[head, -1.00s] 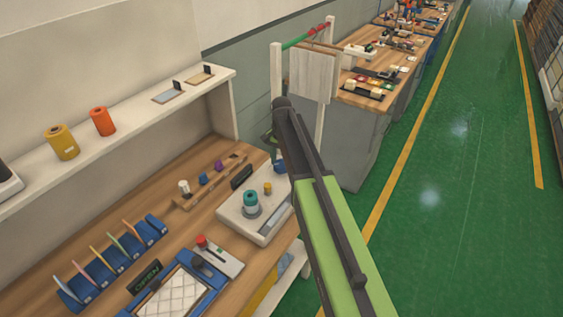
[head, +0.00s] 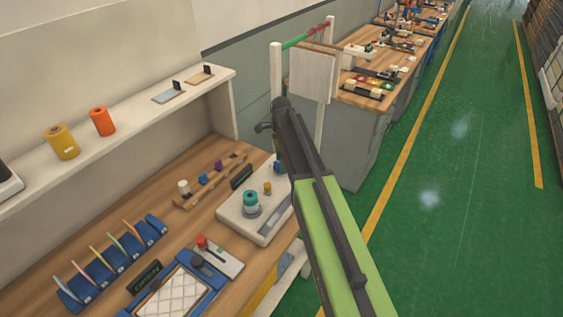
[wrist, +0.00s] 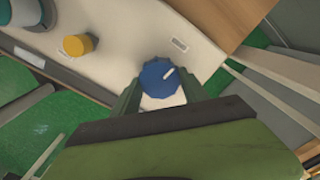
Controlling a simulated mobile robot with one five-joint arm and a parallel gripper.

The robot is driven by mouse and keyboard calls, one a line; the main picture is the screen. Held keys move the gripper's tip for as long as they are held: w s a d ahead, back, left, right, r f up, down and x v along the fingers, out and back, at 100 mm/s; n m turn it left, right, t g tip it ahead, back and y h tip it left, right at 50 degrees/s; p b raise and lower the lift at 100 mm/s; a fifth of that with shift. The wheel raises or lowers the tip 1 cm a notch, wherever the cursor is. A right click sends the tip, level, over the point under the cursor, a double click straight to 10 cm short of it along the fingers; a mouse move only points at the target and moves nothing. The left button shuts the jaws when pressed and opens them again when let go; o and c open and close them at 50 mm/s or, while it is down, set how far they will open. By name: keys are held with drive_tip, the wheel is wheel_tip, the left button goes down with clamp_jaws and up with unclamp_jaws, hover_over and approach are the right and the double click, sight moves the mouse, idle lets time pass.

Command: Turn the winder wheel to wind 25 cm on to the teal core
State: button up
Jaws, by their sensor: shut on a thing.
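The winder is a pale box (head: 232,216) on the wooden bench. The teal core (head: 250,199) stands upright on a grey disc at its near end; part of it shows at the top left of the wrist view (wrist: 32,12). A small yellow post (head: 267,187) stands between the core and the blue winder wheel (head: 277,166). In the wrist view the ridged wheel (wrist: 157,76) has a white mark pointing to the upper right. My gripper (wrist: 160,84) is shut on the wheel, one finger on each side. My arm hides the fingers in the head view.
A dark display (head: 242,177) stands beside the winder; I cannot read it. A rack with small spools (head: 210,180) is behind. A panel hanging from a white frame (head: 312,75) stands close beyond my wrist. Blue holders (head: 110,262) fill the near left bench.

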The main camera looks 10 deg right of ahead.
drive_tip(key=shift+s+m, duration=0.1)
drive_tip(key=shift+m, duration=0.3)
drive_tip(key=o, duration=1.4)
drive_tip(key=shift+c, duration=0.2)
wheel_tip(320, 180, up, 17)
drive_tip(key=p, duration=1.7)
drive_tip(key=shift+r, duration=0.2)
